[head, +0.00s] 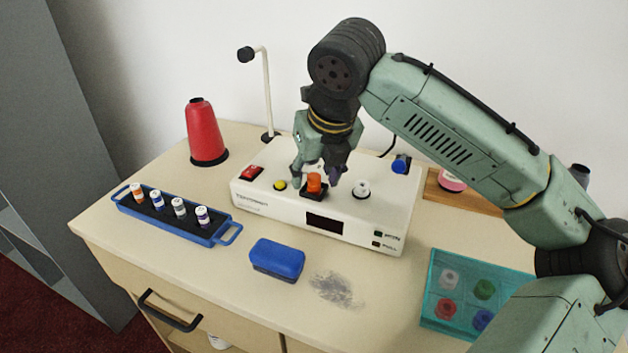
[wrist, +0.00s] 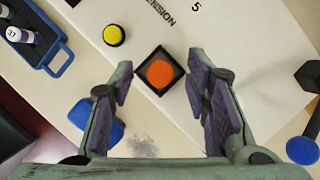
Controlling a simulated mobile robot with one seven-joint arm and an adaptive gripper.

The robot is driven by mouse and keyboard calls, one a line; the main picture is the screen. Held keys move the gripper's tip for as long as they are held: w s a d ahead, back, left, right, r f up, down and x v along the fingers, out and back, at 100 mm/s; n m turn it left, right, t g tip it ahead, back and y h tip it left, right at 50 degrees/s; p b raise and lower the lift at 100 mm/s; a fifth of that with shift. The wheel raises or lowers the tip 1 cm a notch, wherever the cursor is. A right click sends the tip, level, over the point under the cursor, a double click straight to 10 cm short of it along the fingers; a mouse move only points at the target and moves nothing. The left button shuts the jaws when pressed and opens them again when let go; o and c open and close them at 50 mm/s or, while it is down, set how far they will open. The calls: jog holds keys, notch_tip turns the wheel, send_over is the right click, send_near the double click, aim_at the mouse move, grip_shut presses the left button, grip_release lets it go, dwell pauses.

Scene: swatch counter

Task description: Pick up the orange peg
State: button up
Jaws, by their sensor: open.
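The orange peg (head: 315,183) stands in a black square socket on top of the white tension box (head: 270,212). In the wrist view the round orange top of the peg (wrist: 160,74) shows inside its black square frame. My gripper (head: 316,180) is open, pointing down above the box. In the wrist view my gripper (wrist: 157,85) has one purple-padded finger on each side of the peg, with a gap to each. I cannot tell how far the fingertips are above the box top.
A yellow button (head: 280,185), a red switch (head: 252,172), a white knob (head: 361,188) and a blue knob (head: 401,164) surround the peg on the box. A blue bottle tray (head: 220,237), blue case (head: 277,259), red cone (head: 206,132) and teal tray (head: 430,320) stand around it.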

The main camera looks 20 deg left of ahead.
aim_at(315, 177)
jog(key=shift+c, duration=0.3)
jog(key=c, duration=0.9)
jog(key=shift+a+r, duration=0.1)
jog(key=shift+r, duration=0.4)
notch_tip(315, 177, up, 2)
jog(key=shift+b, duration=0.4)
jog(key=s+a+b, duration=0.1)
jog(key=s+a, duration=0.2)
jog(key=s+a+r+b, duration=0.1)
jog(key=s+a, duration=0.3)
jog(key=s+a+r+b, duration=0.1)
jog(key=s+a, duration=0.3)
jog(key=shift+s+a, duration=0.15)
